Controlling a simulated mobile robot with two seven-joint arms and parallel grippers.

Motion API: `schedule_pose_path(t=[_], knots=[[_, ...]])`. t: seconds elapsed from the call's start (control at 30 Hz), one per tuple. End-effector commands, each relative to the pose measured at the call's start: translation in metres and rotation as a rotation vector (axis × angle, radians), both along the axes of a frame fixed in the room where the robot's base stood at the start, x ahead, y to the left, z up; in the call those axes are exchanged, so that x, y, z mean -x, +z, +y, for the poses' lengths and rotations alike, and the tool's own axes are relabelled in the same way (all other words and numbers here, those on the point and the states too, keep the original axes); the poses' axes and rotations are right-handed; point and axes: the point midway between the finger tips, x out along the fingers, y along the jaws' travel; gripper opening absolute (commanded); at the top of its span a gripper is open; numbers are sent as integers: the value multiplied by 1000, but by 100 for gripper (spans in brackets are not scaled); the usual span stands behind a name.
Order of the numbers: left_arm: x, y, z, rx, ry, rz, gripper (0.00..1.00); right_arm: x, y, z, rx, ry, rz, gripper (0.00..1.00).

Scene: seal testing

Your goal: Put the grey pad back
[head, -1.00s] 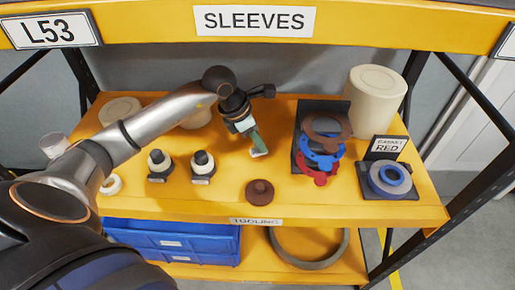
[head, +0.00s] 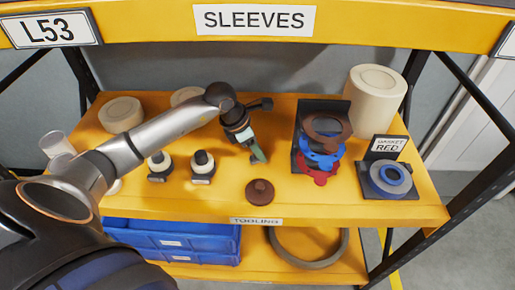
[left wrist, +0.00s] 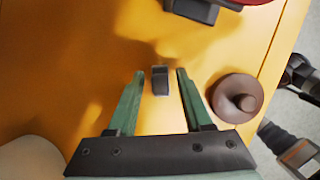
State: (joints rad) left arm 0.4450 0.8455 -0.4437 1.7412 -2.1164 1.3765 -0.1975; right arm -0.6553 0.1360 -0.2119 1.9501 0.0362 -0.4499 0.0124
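A small dark grey block (left wrist: 160,80), which looks like the grey pad, shows in the left wrist view on the yellow shelf (left wrist: 60,60). It appears in the gap between the two green fingers of my left gripper (left wrist: 160,74). The fingers are apart, with space on both sides of the block. I cannot tell whether the fingertips are level with it or above it. In the head view my left gripper (head: 256,154) points down at the middle of the shelf and hides the block.
A brown knobbed disc (head: 260,191) stands just in front of the gripper. A black stand with brown, blue and red rings (head: 321,150) is to the right, then a blue-and-grey ring (head: 390,179) by a label. Two black-and-white knobs (head: 202,165) stand left.

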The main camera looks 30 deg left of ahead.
Motion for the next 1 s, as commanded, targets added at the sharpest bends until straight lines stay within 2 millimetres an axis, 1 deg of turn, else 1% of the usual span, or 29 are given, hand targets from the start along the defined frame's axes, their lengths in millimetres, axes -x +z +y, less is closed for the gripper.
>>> schedule_pose_path(t=[0.23,0.37,0.47,0.8,0.9,1.0], knots=[[0,0,0,1,0,1,54,0,1,1,-1,1,-1,58],[0,6,0,1,0,-1,54,0,5,0,-1,0,-3,58],[5,19,5,-3,0,-2,54,-1,5,0,-1,0,-5,58],[28,85,21,-3,1,-2,54,2,4,-1,1,-3,-2,58],[33,99,25,-1,1,-2,54,3,3,-2,2,-4,1,58],[36,108,27,-2,-1,0,54,4,3,-2,2,-4,2,58]])
